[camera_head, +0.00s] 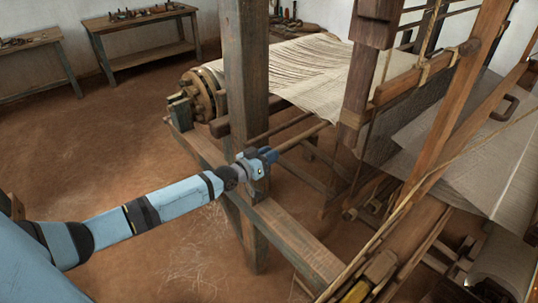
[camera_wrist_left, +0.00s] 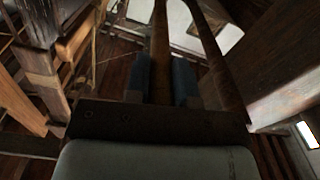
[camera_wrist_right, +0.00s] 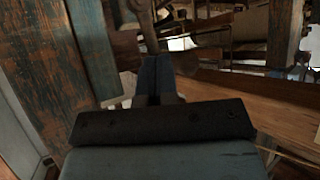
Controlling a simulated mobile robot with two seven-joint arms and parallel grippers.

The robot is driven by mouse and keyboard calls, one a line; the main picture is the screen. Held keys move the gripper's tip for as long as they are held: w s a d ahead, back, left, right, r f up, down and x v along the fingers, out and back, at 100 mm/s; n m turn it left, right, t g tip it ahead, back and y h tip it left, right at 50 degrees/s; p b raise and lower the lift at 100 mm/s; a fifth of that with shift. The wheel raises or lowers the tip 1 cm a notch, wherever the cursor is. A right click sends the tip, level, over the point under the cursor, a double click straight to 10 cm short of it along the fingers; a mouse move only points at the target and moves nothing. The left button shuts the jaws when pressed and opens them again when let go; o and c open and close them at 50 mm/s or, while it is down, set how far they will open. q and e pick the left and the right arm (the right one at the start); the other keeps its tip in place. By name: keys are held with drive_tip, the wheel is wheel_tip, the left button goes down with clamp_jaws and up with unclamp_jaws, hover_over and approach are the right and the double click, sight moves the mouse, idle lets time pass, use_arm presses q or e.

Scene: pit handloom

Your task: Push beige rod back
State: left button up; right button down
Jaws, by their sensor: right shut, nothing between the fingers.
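The beige rod (camera_head: 302,137) looks brownish and slants from my left gripper up and right toward the loom's inside. My left gripper (camera_head: 268,155) is beside the dark upright post, above the lower side beam. In the left wrist view the rod (camera_wrist_left: 160,45) runs between the two blue fingers (camera_wrist_left: 162,80), which appear closed on its sides. A second, similar rod (camera_wrist_left: 215,55) runs just right of it. My right gripper (camera_wrist_right: 157,72) is shut and empty in the right wrist view, near worn blue-painted wood. I cannot make it out in the head view.
A dark upright post (camera_head: 247,90) stands close to my left gripper. A worn side beam (camera_head: 290,240) runs below it. Cream cloth (camera_head: 305,65) stretches across the loom behind. Two benches stand at the far left, and the earthen floor (camera_head: 115,130) between is open.

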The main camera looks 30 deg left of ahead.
use_arm(q)
clamp_jaws()
drive_tip(key=a+b, duration=0.1)
drive_tip(key=w+a+b, duration=0.1)
drive_tip(key=a+b, duration=0.1)
drive_tip(key=shift+w+a, duration=0.1)
drive_tip(key=shift+a, duration=0.2)
drive_tip(key=o, duration=0.7)
unclamp_jaws()
drive_tip(key=shift+a, duration=0.1)
drive_tip(key=shift+c, duration=0.2)
